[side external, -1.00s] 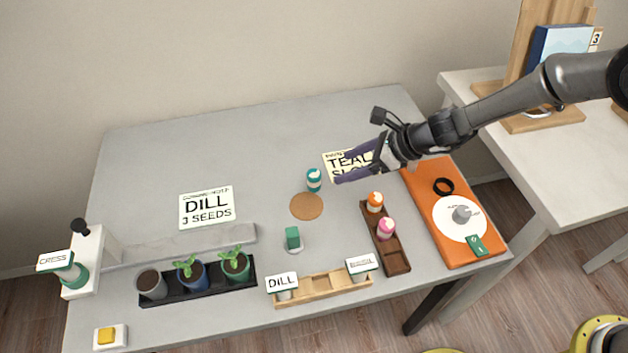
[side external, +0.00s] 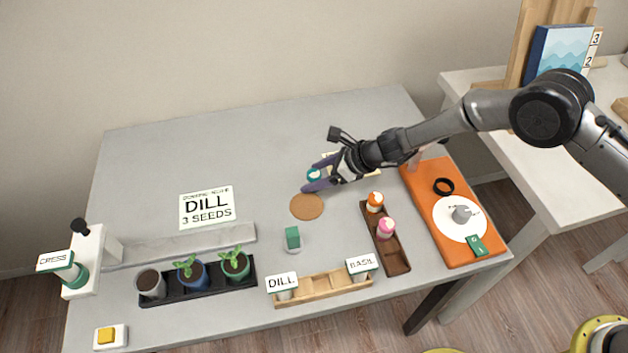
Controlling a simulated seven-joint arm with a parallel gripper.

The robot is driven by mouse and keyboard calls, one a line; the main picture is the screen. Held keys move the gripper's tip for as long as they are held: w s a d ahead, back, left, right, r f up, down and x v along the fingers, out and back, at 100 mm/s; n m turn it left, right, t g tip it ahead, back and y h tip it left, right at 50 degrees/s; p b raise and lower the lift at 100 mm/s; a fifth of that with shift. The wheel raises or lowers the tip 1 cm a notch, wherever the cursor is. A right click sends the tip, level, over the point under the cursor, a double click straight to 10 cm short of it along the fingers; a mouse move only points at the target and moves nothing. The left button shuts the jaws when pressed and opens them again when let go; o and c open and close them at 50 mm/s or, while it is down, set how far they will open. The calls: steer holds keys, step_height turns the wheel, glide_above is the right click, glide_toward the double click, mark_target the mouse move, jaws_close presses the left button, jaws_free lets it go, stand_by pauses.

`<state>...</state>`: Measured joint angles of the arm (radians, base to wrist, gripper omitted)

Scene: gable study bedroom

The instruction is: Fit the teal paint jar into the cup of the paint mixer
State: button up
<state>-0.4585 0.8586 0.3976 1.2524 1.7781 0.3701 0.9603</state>
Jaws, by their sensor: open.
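The teal paint jar (side external: 313,175) stands upright on the grey table, just behind a round brown disc. My gripper (side external: 318,175) is open around it, with one purple finger on the far side and one on the near side. The fingers hide part of the jar, and I cannot tell if they touch it. An orange base (side external: 475,252) lies at the table's right, with a white disc, a grey part and a black ring (side external: 444,186) on it. It looks like the paint mixer; I cannot clearly tell which part is its cup.
A dark wooden rack (side external: 398,264) holds an orange jar (side external: 375,201) and a pink jar (side external: 386,228) between the gripper and the orange base. A small green-topped item (side external: 293,238), a pale wooden rack (side external: 322,287) and potted plants (side external: 193,273) stand in front. The back left table is clear.

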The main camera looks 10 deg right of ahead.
steer(key=shift+w+a+f, duration=0.15)
jaws_close()
stand_by(0.4)
